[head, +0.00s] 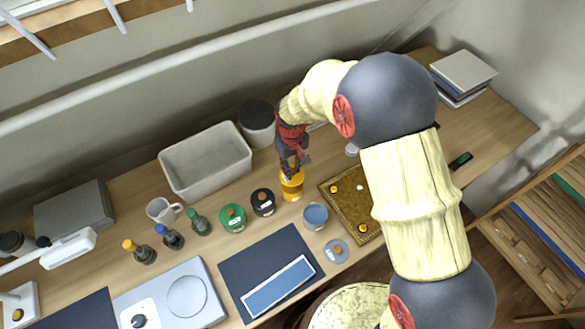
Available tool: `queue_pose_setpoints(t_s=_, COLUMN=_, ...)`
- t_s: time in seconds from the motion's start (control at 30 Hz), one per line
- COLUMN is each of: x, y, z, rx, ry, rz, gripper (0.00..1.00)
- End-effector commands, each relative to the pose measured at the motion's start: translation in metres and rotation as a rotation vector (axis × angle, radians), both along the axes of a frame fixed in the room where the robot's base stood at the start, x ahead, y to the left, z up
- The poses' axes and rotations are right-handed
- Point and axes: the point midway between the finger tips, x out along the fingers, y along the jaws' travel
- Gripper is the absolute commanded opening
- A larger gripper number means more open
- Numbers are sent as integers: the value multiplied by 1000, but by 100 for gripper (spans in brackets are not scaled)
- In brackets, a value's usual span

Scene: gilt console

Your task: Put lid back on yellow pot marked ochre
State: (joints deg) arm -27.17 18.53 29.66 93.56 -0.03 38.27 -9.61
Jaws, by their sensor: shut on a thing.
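The yellow pot (292,188) stands on the wooden desk, right of the black pot. My gripper (290,170) is directly above it, pointing down, its fingers at the top of the pot. The gripper is shut on what appears to be the yellow pot's lid, which the fingers mostly hide. I cannot tell whether the lid touches the rim. The marking on the pot is not readable.
A black pot (262,202) and a green pot (232,218) stand close on the left. A blue open pot (315,216) stands in front, its apparent lid (336,251) nearby. A gilt tray (345,204) lies right; a grey bin (205,160) stands behind left.

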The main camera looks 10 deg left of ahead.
Motion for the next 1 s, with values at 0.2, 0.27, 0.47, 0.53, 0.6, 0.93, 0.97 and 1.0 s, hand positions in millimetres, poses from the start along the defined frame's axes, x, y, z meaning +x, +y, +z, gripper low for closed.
queue_pose_setpoints(t_s=0.2, x=0, y=0, z=-21, rx=-1, ry=1, rz=0, gripper=0)
queue_pose_setpoints(t_s=0.27, x=0, y=0, z=-27, rx=-1, ry=1, rz=0, gripper=0)
queue_pose_setpoints(t_s=0.47, x=-1, y=-1, z=-44, rx=-1, ry=2, rz=0, gripper=0)
queue_pose_setpoints(t_s=0.53, x=0, y=0, z=-49, rx=-1, ry=1, rz=0, gripper=0)
queue_pose_setpoints(t_s=0.6, x=0, y=0, z=-52, rx=0, ry=0, rz=0, gripper=0)
queue_pose_setpoints(t_s=0.93, x=0, y=0, z=-54, rx=0, ry=0, rz=0, gripper=0)
queue_pose_setpoints(t_s=0.97, x=0, y=0, z=-54, rx=0, ry=0, rz=0, gripper=0)
queue_pose_setpoints(t_s=1.0, x=0, y=0, z=-54, rx=0, ry=0, rz=0, gripper=0)
